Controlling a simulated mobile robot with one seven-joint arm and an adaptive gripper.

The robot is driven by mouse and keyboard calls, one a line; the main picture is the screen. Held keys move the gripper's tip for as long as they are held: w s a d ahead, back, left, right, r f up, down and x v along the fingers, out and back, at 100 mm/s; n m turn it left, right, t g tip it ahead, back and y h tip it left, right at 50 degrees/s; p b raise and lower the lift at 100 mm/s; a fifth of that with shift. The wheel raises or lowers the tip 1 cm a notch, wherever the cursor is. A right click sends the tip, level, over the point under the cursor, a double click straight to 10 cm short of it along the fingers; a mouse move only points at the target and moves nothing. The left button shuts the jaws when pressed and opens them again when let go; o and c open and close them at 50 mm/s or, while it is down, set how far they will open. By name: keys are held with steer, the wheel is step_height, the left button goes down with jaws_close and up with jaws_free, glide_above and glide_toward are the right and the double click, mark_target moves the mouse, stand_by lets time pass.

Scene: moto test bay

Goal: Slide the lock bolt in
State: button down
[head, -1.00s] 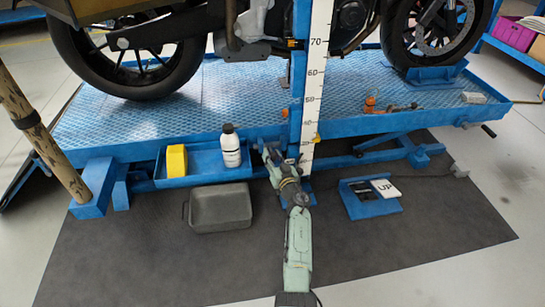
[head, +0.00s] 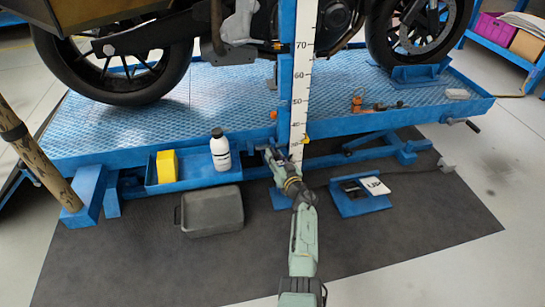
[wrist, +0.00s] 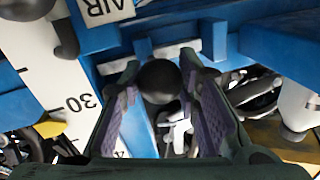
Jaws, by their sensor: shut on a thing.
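The lock bolt shows in the wrist view as a round black knob (wrist: 160,82), with a pale metal bar (wrist: 118,65) behind it running between blue brackets. My gripper (wrist: 160,88) has its two purple-padded fingers on either side of the knob and is shut on it. In the head view my gripper (head: 268,153) is at the lift's front edge, just left of the white scale post. The knob is hidden there by my gripper. I cannot tell how far in the bolt sits.
The white scale (head: 304,80) stands close right of my gripper. A blue tray (head: 192,184) with a yellow block (head: 166,165) and a white bottle (head: 220,150) is to the left. A grey bin (head: 212,211) and a blue pedal box (head: 360,205) stand on the dark mat.

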mark_target(277, 154)
steer(key=c, duration=1.3)
jaws_free()
steer(key=shift+w+d, duration=0.1)
steer(key=shift+d, duration=0.35)
steer(key=shift+o, duration=0.5)
steer(key=shift+a, duration=0.1)
step_height(277, 154, up, 10)
